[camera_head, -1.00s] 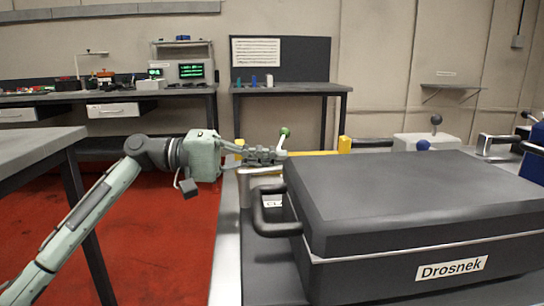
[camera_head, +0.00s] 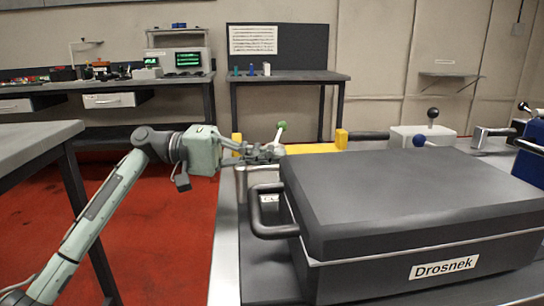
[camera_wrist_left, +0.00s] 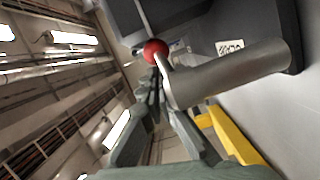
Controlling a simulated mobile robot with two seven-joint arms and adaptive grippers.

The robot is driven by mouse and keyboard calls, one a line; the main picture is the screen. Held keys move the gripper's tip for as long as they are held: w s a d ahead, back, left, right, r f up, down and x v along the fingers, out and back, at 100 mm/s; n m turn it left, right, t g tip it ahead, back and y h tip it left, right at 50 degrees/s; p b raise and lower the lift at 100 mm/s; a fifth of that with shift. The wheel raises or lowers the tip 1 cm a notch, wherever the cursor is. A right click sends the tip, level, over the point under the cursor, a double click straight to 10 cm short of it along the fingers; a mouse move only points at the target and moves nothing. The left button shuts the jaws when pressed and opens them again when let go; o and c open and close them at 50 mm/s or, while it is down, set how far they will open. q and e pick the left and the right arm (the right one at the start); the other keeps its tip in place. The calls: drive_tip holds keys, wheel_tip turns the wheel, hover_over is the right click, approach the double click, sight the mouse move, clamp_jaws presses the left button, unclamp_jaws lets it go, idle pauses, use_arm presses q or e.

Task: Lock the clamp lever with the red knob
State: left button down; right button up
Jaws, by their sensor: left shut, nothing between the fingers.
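The red knob (camera_wrist_left: 155,50) shows in the left wrist view, on a short lever arm (camera_wrist_left: 166,78) joined to a thick grey metal post (camera_wrist_left: 230,75). In the head view the post (camera_head: 242,186) stands by the case's left corner; I cannot make out the red knob there. My left gripper (camera_head: 278,153) is shut and empty, reaching right above the post. In the left wrist view its fingertips (camera_wrist_left: 153,80) lie close to the knob and lever arm. I cannot tell whether they touch. My right gripper is not in view.
A large dark case (camera_head: 410,200) labelled Drosnek, with a side handle (camera_head: 265,212), fills the right. A green knob (camera_head: 281,126) rises behind my gripper near a yellow part (camera_head: 310,147). Blue (camera_head: 419,140) and black (camera_head: 433,113) knobs stand behind the case.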

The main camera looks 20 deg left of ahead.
use_arm(q)
drive_tip(key=s+a, duration=0.1)
drive_tip(key=a, duration=1)
drive_tip(key=shift+s+a+r, duration=0.25)
drive_tip(key=shift+a, duration=0.1)
drive_tip(key=shift+s, duration=0.1)
